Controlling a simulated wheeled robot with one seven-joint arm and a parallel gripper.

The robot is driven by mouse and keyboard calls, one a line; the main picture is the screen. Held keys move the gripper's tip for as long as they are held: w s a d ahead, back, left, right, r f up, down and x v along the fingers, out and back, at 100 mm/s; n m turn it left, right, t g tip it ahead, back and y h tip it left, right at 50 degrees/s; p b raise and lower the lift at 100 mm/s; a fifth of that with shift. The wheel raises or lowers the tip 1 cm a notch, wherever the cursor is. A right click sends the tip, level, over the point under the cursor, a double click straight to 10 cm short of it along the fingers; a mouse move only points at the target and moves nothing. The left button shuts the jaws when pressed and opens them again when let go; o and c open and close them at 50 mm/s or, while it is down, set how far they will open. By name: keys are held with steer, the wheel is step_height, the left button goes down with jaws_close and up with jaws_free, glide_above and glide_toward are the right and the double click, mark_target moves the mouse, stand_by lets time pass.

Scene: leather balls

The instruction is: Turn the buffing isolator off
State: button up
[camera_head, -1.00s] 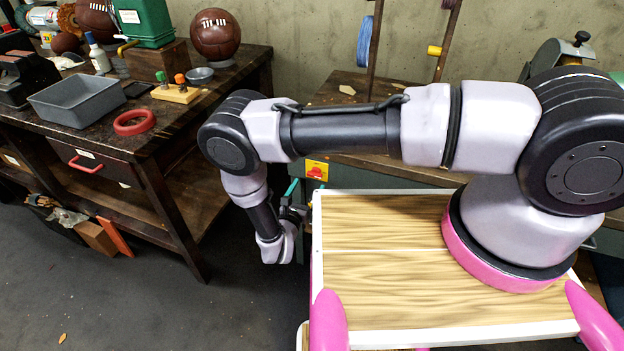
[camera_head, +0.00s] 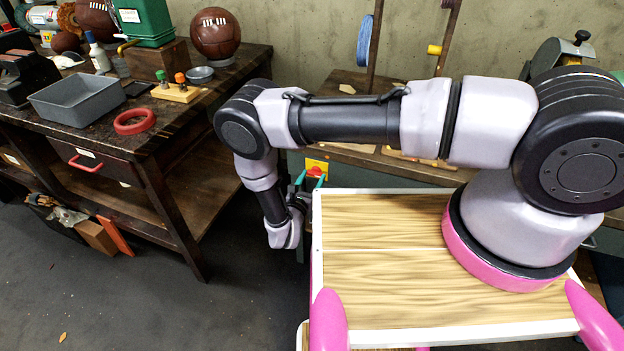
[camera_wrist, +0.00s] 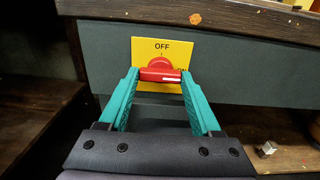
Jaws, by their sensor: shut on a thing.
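The buffing isolator is a yellow plate (camera_wrist: 147,48) with a red rotary knob (camera_wrist: 159,64) on a dark grey-green panel. OFF is printed above the knob. A partly hidden ON shows at its right. The knob's grip bar lies roughly level, towards ON. My gripper (camera_wrist: 160,76) has its teal fingers at the two ends of this bar, shut on it. In the head view the yellow plate (camera_head: 317,164) shows beyond my arm, with my gripper (camera_head: 309,178) at the knob.
The panel sits under a wooden bench edge (camera_wrist: 235,18). A small metal block (camera_wrist: 267,148) lies on the shelf below at right. In the head view a workbench (camera_head: 190,125) at left holds a grey tray (camera_head: 85,105), a red ring (camera_head: 134,122) and a leather ball (camera_head: 216,34).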

steer(key=shift+n, duration=0.4)
steer(key=n, duration=0.3)
steer(key=shift+a+n, duration=0.1)
steer(key=shift+n, duration=0.2)
steer(key=n, duration=0.4)
steer(key=shift+n, duration=4.8)
steer(key=o, duration=1.4)
